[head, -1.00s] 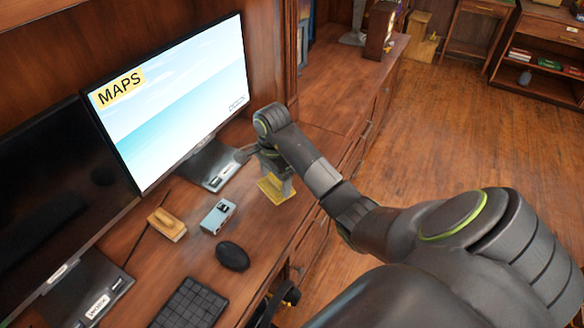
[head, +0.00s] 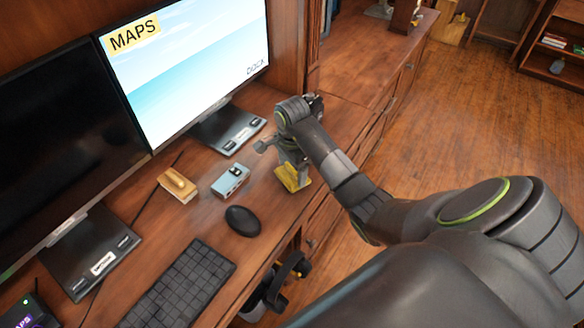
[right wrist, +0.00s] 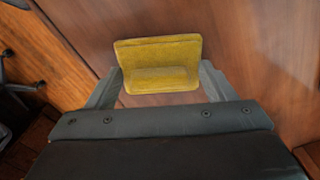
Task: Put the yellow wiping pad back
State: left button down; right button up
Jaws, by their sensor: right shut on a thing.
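The yellow wiping pad (head: 292,178) is at the right part of the desk, under my right gripper (head: 291,166). In the right wrist view the yellow pad (right wrist: 158,62) lies between the two fingers of my right gripper (right wrist: 158,80), which is shut on its raised grip. Whether the pad touches the desk or hangs just above it I cannot tell. A second pad-like block, tan with a wooden-looking grip (head: 178,185), lies on the desk to the left. My left gripper does not show.
A light blue box-like device (head: 230,180), a black mouse (head: 242,220) and a keyboard (head: 180,285) lie left of the pad. Two monitors stand behind, one showing MAPS (head: 190,60). The desk surface (head: 262,205) is bare between mouse and pad.

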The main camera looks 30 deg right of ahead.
jog(key=shift+f, duration=0.15)
jog(key=o, duration=0.9)
jog(key=shift+r, duration=0.3)
notch_tip(320, 180, up, 3)
jog(key=shift+f, duration=0.1)
jog(key=shift+r+p, duration=3.95)
jog(key=shift+r, duration=0.55)
